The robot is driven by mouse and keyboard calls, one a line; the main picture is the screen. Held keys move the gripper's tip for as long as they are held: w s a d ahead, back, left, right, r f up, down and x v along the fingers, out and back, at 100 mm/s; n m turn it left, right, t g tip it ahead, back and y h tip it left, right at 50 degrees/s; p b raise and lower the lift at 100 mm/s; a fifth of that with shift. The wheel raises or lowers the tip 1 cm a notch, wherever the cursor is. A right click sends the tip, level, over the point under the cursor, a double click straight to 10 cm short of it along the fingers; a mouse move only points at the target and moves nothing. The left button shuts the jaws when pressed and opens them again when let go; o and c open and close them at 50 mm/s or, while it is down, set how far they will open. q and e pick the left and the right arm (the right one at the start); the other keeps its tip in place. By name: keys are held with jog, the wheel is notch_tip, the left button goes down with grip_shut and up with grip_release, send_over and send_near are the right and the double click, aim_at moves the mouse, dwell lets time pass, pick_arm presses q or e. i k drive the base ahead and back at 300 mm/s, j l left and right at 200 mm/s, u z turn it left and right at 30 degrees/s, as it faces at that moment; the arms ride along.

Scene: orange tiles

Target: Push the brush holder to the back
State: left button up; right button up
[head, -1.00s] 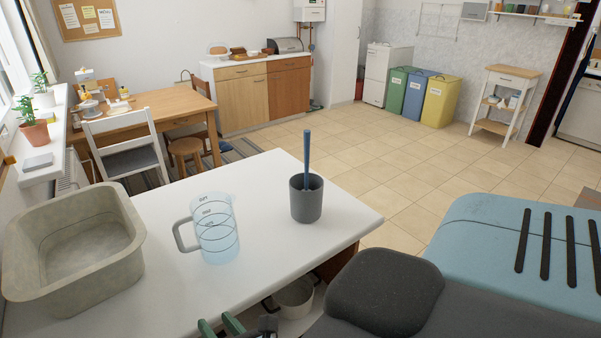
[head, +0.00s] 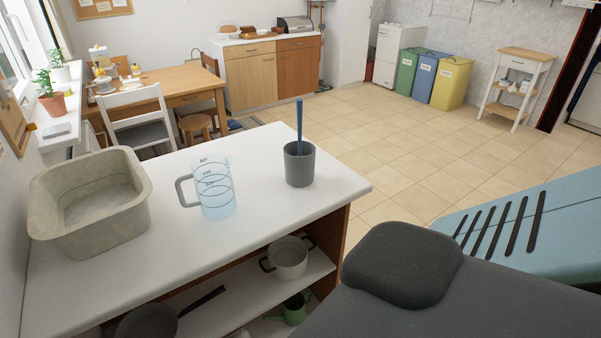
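The brush holder (head: 299,167) is a dark grey cup standing upright on the white countertop (head: 270,212), near its right end. A blue brush handle (head: 299,127) sticks up out of it. A clear measuring jug (head: 214,198) with bluish contents stands to the left of the holder, apart from it. Neither gripper shows in the head view now, and nothing is touching the holder.
A grey-beige basin (head: 97,245) stands on the left of the countertop. A pot (head: 288,262), a dark pan (head: 147,322) and a green can (head: 293,309) sit below the counter. Tiled floor (head: 400,165) is clear beyond the counter's right edge.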

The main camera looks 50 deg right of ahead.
aim_at(299, 171)
jog(key=i+l, duration=0.15)
jog(key=i, duration=0.35)
jog(key=z, duration=1.7)
